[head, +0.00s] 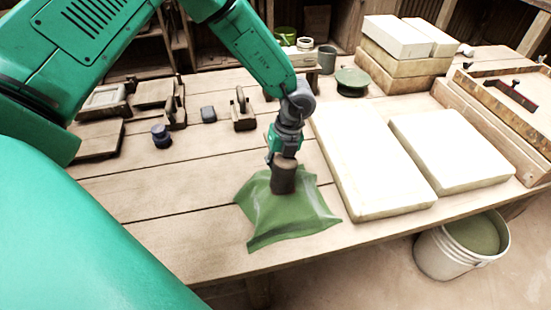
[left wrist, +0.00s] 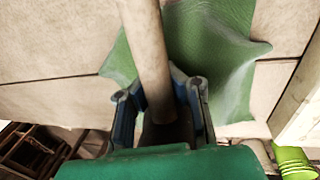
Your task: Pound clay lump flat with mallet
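A green cloth-like sheet (head: 265,222) with pointed corners lies on the wooden table near its front edge; it also shows in the left wrist view (left wrist: 208,50). Its middle looks raised, and I cannot tell whether it is the clay lump or covers it. My left gripper (head: 284,150) points down above it. It is shut on the mallet, whose brown cylindrical part (head: 283,178) stands upright below the fingers, over the sheet. Whether it touches the sheet is unclear. In the left wrist view a pale round shaft (left wrist: 147,50) passes between the fingers (left wrist: 163,112). My right gripper is not in view.
Two white slabs (head: 372,165) (head: 450,148) lie right of the sheet. Stacked blocks (head: 405,68) and a green round lid-like thing (head: 352,80) stand behind. Small tools (head: 242,112) and a dark jar (head: 161,136) sit at left. A white bucket (head: 440,255) stands below the table's edge.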

